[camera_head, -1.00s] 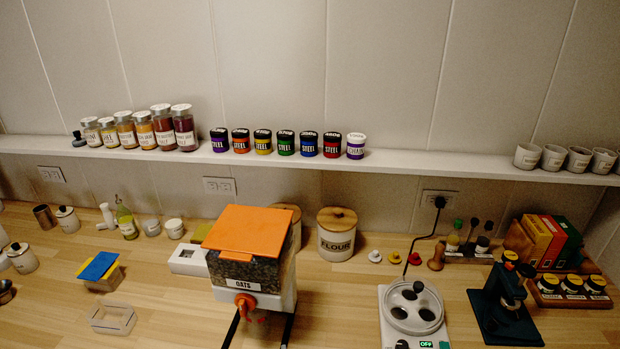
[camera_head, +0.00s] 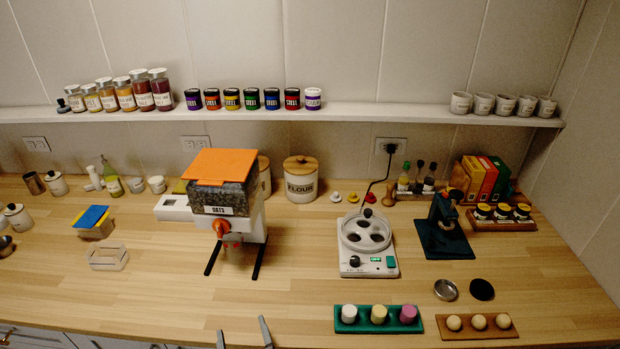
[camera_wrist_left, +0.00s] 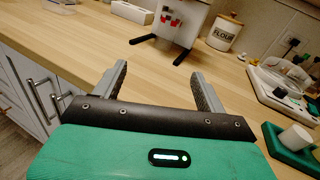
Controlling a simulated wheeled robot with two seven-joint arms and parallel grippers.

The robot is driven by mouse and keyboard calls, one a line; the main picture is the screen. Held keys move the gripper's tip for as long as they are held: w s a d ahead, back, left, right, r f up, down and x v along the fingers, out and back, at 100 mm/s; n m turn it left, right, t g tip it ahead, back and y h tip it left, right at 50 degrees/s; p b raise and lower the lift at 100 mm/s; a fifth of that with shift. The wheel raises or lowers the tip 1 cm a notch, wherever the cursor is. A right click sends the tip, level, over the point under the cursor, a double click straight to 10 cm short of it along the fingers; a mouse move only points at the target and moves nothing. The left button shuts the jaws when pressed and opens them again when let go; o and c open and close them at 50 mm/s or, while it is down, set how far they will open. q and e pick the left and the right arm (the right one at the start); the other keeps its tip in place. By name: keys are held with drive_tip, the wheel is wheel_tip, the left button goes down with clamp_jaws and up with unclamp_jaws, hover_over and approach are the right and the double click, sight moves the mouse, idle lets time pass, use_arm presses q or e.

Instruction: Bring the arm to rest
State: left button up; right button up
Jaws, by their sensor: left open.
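My left gripper (camera_head: 243,338) shows only its two grey fingertips at the bottom edge of the head view, over the front of the wooden counter (camera_head: 300,290). In the left wrist view the same gripper (camera_wrist_left: 158,85) is open and empty, its fingers wide apart above the counter's front edge. Nothing is between the fingers. The oats dispenser (camera_head: 222,190) with its orange lid stands beyond the gripper, apart from it. My right gripper is not in view.
A green tray (camera_head: 398,327) with three coloured pieces and a wooden tray (camera_head: 455,334) lie right of the gripper. A white device (camera_head: 368,262) stands behind them. The counter between the gripper and the dispenser is clear. Cabinet drawers (camera_wrist_left: 45,85) are below the edge.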

use_arm(q)
drive_tip(key=s+a+f+n+g, duration=0.3)
drive_tip(key=a+n+g, duration=0.15)
drive_tip(key=n, duration=0.35)
drive_tip(key=s+a+f+n+g, duration=0.2)
drive_tip(key=a+n+g, duration=0.1)
drive_tip(key=a+n, duration=0.35)
drive_tip(key=s+d+n+g+h, duration=0.2)
drive_tip(key=s+n+g+h, duration=0.4)
drive_tip(key=s+n, duration=0.75)
drive_tip(key=s+f+x, duration=0.1)
drive_tip(key=s+x, duration=0.2)
drive_tip(key=x, duration=1.2)
drive_tip(key=s+f+x, duration=0.1)
drive_tip(key=s+x, duration=0.3)
drive_tip(key=x, duration=1.1)
drive_tip(key=s+a+f+g, duration=0.2)
drive_tip(key=s+a+f, duration=0.1)
drive_tip(key=s+f, duration=1.6)
drive_tip(key=shift+s+a+f, duration=0.15)
drive_tip(key=shift+a+f, duration=0.05)
drive_tip(key=shift+f, duration=0.15)
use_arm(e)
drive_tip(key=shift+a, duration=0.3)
